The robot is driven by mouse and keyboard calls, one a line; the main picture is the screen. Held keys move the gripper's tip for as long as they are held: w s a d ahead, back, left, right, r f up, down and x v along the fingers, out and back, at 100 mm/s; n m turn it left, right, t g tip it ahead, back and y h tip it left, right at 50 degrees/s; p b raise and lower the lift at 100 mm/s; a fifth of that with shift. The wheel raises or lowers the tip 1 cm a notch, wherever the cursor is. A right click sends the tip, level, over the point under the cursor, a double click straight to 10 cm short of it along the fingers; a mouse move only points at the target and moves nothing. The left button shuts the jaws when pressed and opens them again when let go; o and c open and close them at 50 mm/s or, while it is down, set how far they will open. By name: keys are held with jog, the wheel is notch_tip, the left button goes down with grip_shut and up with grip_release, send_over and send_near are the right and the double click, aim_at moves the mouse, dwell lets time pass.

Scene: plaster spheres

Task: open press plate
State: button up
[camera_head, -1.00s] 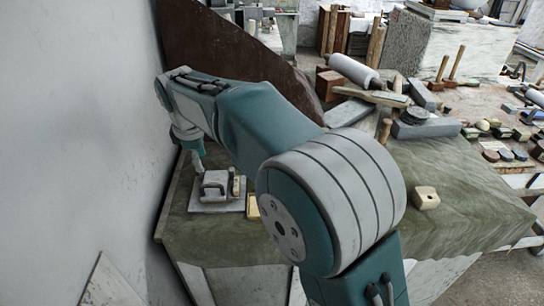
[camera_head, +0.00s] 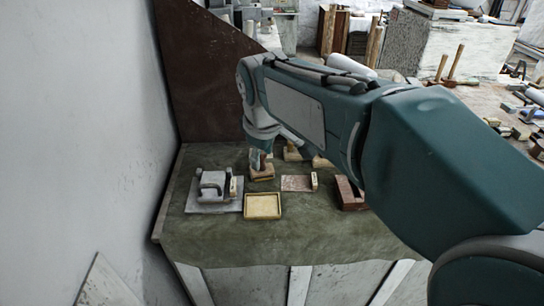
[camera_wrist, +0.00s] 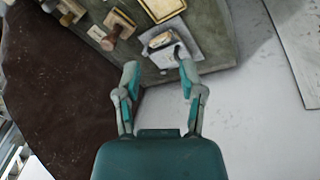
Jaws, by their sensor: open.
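The press plate (camera_head: 228,208) is a flat grey plate at the left of the green bench.
A yellow-rimmed tray (camera_head: 263,206) lies right of the press. A wall (camera_head: 90,150) borders the left; a brown panel (camera_head: 195,75) stands behind.

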jog(key=shift+s+d+r+m, duration=0.15)
jog(key=shift+s+d+m, duration=0.35)
jog(key=shift+s+d, duration=0.3)
